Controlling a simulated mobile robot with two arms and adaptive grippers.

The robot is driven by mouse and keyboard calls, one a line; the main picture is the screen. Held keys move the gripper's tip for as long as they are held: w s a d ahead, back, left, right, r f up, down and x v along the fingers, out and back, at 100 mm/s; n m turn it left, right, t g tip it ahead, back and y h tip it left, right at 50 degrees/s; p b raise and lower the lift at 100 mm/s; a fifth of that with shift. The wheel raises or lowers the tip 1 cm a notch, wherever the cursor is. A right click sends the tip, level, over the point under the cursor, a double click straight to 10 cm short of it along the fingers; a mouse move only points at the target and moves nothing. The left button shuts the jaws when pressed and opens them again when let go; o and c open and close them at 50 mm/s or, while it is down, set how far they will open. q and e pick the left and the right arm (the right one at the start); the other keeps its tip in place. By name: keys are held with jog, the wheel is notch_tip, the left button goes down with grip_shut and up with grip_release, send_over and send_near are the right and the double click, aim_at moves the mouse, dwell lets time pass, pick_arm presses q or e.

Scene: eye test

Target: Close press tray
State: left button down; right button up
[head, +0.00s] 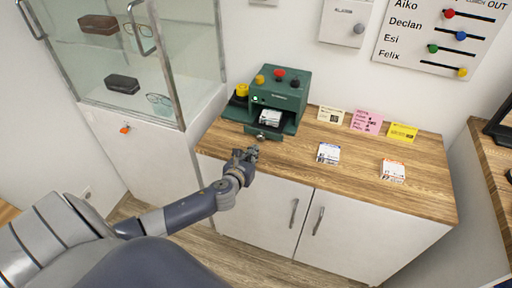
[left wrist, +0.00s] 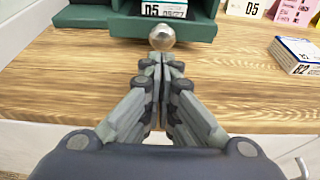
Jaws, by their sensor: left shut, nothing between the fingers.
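A green press (head: 284,89) stands at the left end of the wooden counter. Its tray (head: 288,124) sticks out at the front, with a white printed card stack (head: 270,117) in it. The tray front has a round metal knob (head: 261,137), which also shows in the left wrist view (left wrist: 162,37). My left gripper (head: 250,152) is shut and empty at the counter's front edge. Its fingertips (left wrist: 158,57) point at the knob, just in front of it; I cannot tell whether they touch it. My right gripper is not in view.
On the counter (head: 350,180) lie a blue-edged card stack (head: 328,153) and an orange-edged one (head: 393,171). Notes, including a pink one (head: 366,123), stand along the wall. A glass display case (head: 135,60) is at the left. White cabinet doors (head: 265,210) are below.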

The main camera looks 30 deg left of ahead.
aim_at(262, 132)
pick_arm(q)
jog(key=shift+w+a, duration=0.2)
jog(key=shift+w, duration=0.55)
jog(key=shift+w+a, duration=0.15)
jog(key=shift+w, duration=0.55)
jog(key=w, duration=0.2)
jog(key=w+a, duration=0.1)
jog(key=w, duration=0.2)
jog(key=w+a, duration=0.1)
jog(key=w, duration=0.2)
jog(key=shift+b, duration=0.4)
jog(key=shift+w+a+r, duration=0.1)
jog(key=shift+w+r, duration=0.05)
jog(key=shift+r, duration=0.15)
